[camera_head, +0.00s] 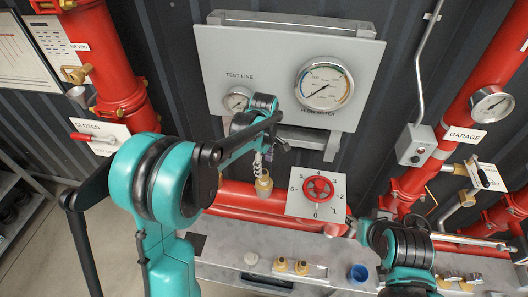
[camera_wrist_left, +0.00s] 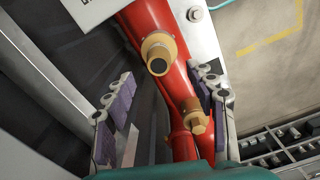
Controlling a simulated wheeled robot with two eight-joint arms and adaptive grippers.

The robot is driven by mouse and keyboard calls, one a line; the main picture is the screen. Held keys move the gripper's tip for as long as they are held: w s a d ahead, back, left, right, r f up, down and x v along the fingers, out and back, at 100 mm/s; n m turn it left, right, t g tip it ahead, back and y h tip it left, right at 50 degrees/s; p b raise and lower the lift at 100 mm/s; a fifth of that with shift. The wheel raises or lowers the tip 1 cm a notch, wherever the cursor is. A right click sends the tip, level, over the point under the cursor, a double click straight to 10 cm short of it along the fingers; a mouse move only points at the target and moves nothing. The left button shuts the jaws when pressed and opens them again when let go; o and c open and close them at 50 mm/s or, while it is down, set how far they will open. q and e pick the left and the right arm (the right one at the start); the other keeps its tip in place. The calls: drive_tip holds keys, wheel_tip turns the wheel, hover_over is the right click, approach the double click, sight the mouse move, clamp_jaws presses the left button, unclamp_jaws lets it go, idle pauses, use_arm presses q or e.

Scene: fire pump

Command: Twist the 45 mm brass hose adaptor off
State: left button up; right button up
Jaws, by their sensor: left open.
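A brass fitting (camera_wrist_left: 158,53) with a round dark opening stands out from the red pipe in the left wrist view. A second, hexagonal brass fitting (camera_wrist_left: 194,120) sits on the same pipe, closer to my wrist. I cannot tell which is the 45 mm adaptor. In the head view one brass piece (camera_head: 264,186) shows just below my left gripper (camera_head: 262,163). My left gripper (camera_wrist_left: 163,82) is open and empty, its purple-padded fingers on either side of the pipe and apart from the round fitting. My right arm shows at the lower right; its fingers are not visible.
A red handwheel (camera_head: 319,189) on a numbered plate is right of my left gripper. A gauge panel (camera_head: 230,60) hangs above it. Below, the grey bench (camera_head: 225,262) bears two brass pieces (camera_head: 291,266) and a blue cup (camera_head: 358,273). Red pipes stand at both sides.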

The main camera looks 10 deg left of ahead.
sight(264, 172)
use_arm(q)
wheel_tip(264, 172, down, 8)
drive_tip(key=shift+w+r+b, duration=0.1)
drive_tip(key=shift+w+b, duration=0.05)
drive_tip(key=shift+b, duration=0.15)
clamp_jaws()
drive_tip(key=c, duration=1)
unclamp_jaws()
clamp_jaws()
drive_tip(key=n+b, duration=0.1)
drive_tip(key=n, duration=0.3)
drive_tip(key=shift+b, duration=0.3)
drive_tip(key=shift+n, duration=1.2)
